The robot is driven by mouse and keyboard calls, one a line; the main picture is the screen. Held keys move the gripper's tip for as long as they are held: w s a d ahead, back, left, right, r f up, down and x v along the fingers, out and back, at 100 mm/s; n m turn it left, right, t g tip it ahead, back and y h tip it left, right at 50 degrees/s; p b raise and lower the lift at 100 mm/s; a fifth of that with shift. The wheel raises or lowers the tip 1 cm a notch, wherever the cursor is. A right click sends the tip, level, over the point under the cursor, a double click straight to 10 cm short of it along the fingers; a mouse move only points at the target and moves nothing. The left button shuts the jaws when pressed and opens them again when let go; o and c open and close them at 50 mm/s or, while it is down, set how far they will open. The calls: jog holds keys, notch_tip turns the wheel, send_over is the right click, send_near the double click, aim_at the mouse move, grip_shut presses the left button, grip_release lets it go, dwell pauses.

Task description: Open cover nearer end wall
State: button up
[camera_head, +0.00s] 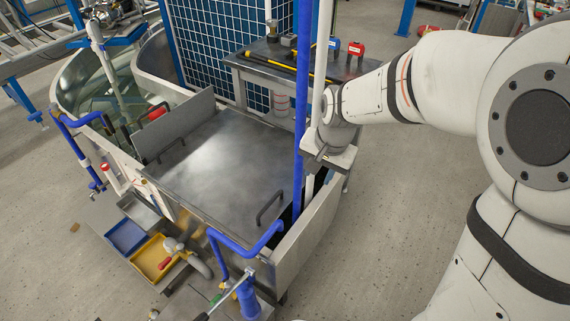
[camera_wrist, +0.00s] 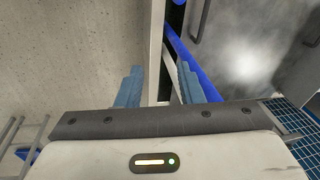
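A flat grey metal cover (camera_head: 225,150) lies over the tank in the head view, with a dark bar handle (camera_head: 269,207) near its right front edge. The cover (camera_wrist: 245,50) and handle (camera_wrist: 201,20) also show at the upper right of the wrist view. A narrower grey panel (camera_head: 185,122) stands tilted up at the cover's left side. My gripper (camera_wrist: 157,86) is open and empty, its two bluish fingers apart. It points down by the tank's right side wall (camera_head: 305,228), right of the handle and not touching it. The fingertips are mostly hidden in the head view.
A blue vertical pole (camera_head: 301,100) stands close beside my gripper. Blue pipes (camera_head: 245,245) run along the tank's front. A bench with tools (camera_head: 285,60) and a blue mesh fence (camera_head: 235,40) are behind. Blue and yellow trays (camera_head: 152,258) sit at front left. Floor at right is clear.

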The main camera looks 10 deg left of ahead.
jog(key=m+g+b, duration=0.1)
jog(key=m+b, duration=0.1)
jog(key=b, duration=0.1)
send_near(267, 207)
jog(key=f, duration=0.2)
jog(key=a+f, duration=0.1)
jog(key=f, duration=0.2)
jog(key=f+b, duration=0.1)
jog(key=f, duration=0.2)
jog(key=shift+w+a, duration=0.15)
jog(key=shift+w, duration=0.2)
grip_shut()
